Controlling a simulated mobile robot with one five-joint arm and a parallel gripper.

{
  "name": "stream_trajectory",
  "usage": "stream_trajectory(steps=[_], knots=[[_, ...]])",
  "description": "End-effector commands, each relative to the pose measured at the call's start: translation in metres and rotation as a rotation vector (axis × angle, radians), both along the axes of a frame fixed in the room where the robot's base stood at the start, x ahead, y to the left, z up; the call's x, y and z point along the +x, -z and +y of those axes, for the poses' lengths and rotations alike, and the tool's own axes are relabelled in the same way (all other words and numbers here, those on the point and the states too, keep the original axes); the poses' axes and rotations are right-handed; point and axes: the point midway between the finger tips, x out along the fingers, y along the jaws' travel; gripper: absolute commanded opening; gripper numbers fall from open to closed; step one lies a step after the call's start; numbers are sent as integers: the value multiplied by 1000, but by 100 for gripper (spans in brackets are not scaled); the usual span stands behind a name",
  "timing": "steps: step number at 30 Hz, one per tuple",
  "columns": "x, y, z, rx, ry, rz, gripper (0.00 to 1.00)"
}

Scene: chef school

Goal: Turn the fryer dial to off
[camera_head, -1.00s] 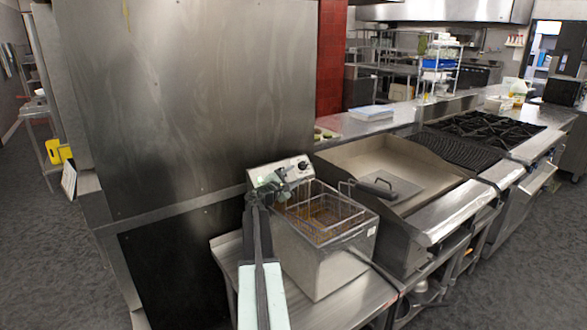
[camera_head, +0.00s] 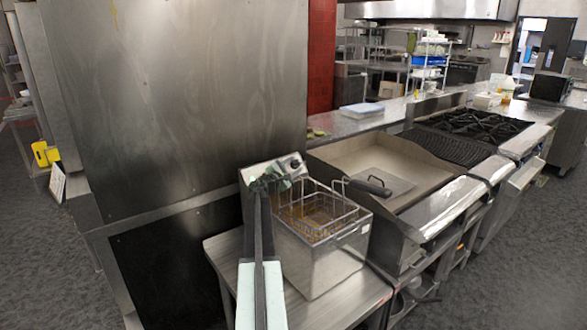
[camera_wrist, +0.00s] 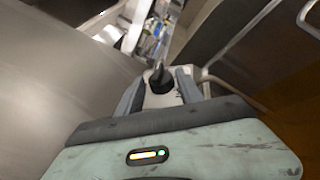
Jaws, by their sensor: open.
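The deep fryer (camera_head: 322,262) is a steel box with a wire basket, standing on a metal table. Its black dial (camera_head: 295,164) sits on the light control panel at the fryer's back. My gripper (camera_head: 280,178) is open at the back left of the fryer, just left of and slightly below the dial in the head view. In the wrist view the dial (camera_wrist: 160,79) shows between the two open fingers of my gripper (camera_wrist: 159,85). I cannot tell whether the fingers touch it. The dial's markings are too small to read.
The wire basket (camera_head: 320,215) is close to the right of my gripper. A tall steel panel (camera_head: 190,100) stands to the left. A flat griddle (camera_head: 350,160) with a handled press is right of the fryer, with a burner range (camera_head: 480,125) beyond.

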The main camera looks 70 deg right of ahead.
Motion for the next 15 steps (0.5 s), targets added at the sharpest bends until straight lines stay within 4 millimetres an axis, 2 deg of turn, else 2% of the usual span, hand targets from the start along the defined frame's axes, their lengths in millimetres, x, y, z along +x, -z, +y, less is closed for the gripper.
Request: stream_trajectory(steps=[2,7,15], knots=[[0,0,0,0,0,0,44],[0,0,0,0,0,0,0],[-3,6,1,-58,-62,36,0]])
